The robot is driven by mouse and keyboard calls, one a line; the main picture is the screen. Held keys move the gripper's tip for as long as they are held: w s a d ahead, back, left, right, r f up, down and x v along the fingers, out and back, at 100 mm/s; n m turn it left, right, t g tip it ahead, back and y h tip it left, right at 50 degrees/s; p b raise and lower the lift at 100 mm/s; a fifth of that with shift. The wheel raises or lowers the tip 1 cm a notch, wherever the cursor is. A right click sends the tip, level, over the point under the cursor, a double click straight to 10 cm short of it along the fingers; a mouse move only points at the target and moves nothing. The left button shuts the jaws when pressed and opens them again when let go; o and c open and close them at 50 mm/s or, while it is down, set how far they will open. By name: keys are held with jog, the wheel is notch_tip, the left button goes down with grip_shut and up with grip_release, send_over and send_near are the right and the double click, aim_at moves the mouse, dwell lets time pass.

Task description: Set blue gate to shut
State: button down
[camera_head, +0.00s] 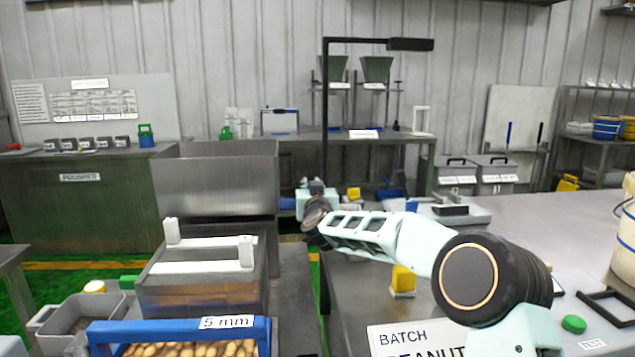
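My arm reaches from the lower right to the middle of the view. My gripper (308,197) is at its far end, beside the right side of the grey metal bin (215,178). Its fingers are small and partly hidden by the wrist, so I cannot tell whether they are open or shut. A small blue piece (287,203) shows just left of the gripper, by the bin. It may be the blue gate, but its shape and position are unclear. I cannot tell whether the gripper touches it.
A blue-framed tray (180,330) marked "5 mm" holds brown pieces at the front. A box with white handles (205,270) stands behind it. A black post (325,120) rises close to my gripper. A yellow block (402,281) sits on the right bench, below my arm.

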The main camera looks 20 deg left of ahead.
jog(key=shift+s+a, duration=0.2)
jog(key=shift+a, duration=0.1)
jog(key=c, duration=1.8)
grip_release()
jog(key=shift+c, duration=0.2)
jog(key=shift+d, duration=0.1)
jog(key=shift+s+d, duration=0.25)
jog(key=shift+s, duration=0.15)
jog(key=v, duration=1.1)
jog(key=shift+s, duration=0.1)
